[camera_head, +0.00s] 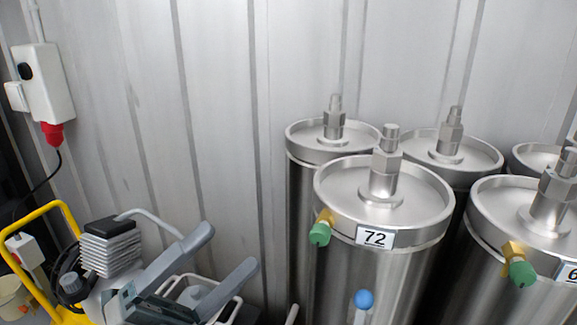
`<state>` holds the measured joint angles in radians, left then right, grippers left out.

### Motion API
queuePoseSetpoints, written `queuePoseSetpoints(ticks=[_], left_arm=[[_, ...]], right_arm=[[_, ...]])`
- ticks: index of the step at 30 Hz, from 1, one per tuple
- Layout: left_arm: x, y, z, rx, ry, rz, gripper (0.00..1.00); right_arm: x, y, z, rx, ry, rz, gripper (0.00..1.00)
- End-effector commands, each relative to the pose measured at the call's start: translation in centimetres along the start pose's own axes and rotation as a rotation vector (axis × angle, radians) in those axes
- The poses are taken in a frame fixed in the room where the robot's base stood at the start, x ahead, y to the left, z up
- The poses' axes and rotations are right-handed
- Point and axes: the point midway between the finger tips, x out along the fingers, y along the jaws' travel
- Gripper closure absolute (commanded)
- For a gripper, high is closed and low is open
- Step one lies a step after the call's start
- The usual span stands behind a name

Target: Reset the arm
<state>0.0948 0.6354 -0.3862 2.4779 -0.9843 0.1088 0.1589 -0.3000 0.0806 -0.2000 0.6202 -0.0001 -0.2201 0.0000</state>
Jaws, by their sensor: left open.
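My left gripper (228,249) is at the lower left, its two grey fingers apart and pointing up and to the right. It is open, and I see nothing between the fingers. It is left of the steel vessels and apart from them in the picture. The front vessel (385,270) has a label reading 72 (375,237) and a green-capped brass valve (320,231). My right gripper is not in view.
More steel vessels stand behind and to the right, one with a green-capped valve (520,270). A blue knob (364,299) shows at the bottom. A yellow frame (42,212) with ribbed equipment (109,250) stands left. A white socket box (43,84) is on the ribbed metal wall (220,100).

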Motion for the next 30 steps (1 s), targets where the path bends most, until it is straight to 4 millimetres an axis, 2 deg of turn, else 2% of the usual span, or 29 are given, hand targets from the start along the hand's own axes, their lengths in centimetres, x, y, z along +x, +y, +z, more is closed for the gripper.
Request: queuePoseSetpoints(ticks=[1, 4, 7, 11, 14, 17, 19, 24, 30], left_arm=[[-0.7, 0.2, 1.9, -0.072, -0.114, -0.023, 0.17], [-2.8, 1.4, 5.8, -0.208, -0.340, -0.049, 0.17], [-6.1, 3.8, 9.2, -0.343, -0.572, -0.050, 0.17], [-11.9, 8.3, 12.0, -0.517, -0.873, -0.015, 0.17], [-16.8, 12.3, 12.3, -0.644, -1.090, 0.038, 0.17], [-21.8, 16.2, 11.3, -0.762, -1.288, 0.107, 0.17], [-25.1, 18.7, 9.8, -0.840, -1.416, 0.164, 0.17], [-32.3, 23.7, 4.1, -1.020, -1.693, 0.326, 0.17], [-37.3, 26.5, -2.3, -1.164, -1.893, 0.491, 0.17]], right_arm=[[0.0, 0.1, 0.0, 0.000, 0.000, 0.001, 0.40], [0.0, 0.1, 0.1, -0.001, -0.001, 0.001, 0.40], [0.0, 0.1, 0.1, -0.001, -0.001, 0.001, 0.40], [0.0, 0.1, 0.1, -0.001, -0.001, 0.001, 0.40], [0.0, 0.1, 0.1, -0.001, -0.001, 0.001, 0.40], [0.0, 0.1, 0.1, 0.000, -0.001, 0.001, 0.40], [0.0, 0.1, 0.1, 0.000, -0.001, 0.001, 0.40], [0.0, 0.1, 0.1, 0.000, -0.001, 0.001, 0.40], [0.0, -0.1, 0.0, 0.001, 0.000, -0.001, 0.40]])
